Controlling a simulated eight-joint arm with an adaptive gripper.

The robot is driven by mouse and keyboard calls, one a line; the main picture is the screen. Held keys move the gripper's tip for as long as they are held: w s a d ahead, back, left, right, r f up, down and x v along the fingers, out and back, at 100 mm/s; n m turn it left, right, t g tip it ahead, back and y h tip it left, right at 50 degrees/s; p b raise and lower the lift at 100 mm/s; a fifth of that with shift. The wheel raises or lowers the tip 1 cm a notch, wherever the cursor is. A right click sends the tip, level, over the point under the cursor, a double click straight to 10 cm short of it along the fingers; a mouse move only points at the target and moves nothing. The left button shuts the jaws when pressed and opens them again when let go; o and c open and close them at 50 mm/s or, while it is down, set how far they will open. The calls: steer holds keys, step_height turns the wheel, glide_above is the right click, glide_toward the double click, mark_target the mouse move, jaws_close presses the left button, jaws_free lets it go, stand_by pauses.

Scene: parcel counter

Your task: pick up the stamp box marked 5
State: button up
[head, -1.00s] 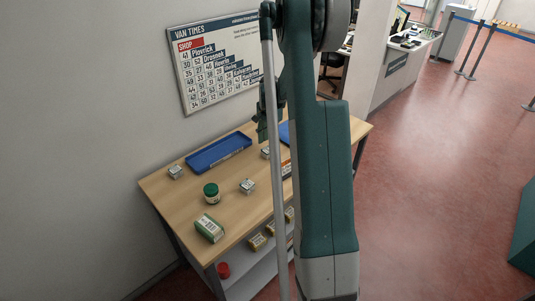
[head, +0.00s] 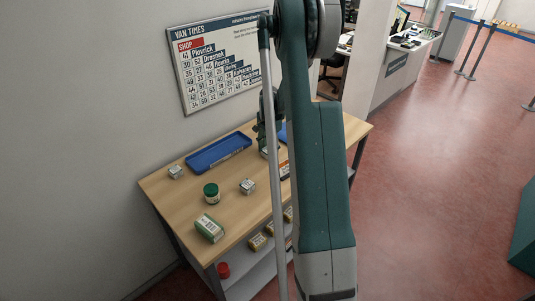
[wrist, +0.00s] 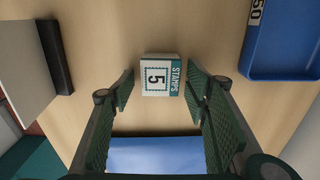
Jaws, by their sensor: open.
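The stamp box marked 5 (wrist: 158,77) is a small white and teal box on the wooden counter, with its printed face toward the wrist camera. My gripper (wrist: 160,88) is open, with one finger on each side of the box in the wrist view; I see gaps between fingers and box. In the head view my gripper (head: 263,138) hangs low over the counter's back part, partly behind my arm. The box there is mostly hidden by my gripper and arm.
A blue tray (head: 244,143) lies along the wall. Another blue surface (wrist: 155,155) and a grey dark-edged object (wrist: 25,65) flank the box.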

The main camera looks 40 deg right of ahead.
mark_target(269, 148)
steer(key=c, duration=1)
steer(key=shift+r, duration=0.15)
steer(key=shift+r, duration=4.9)
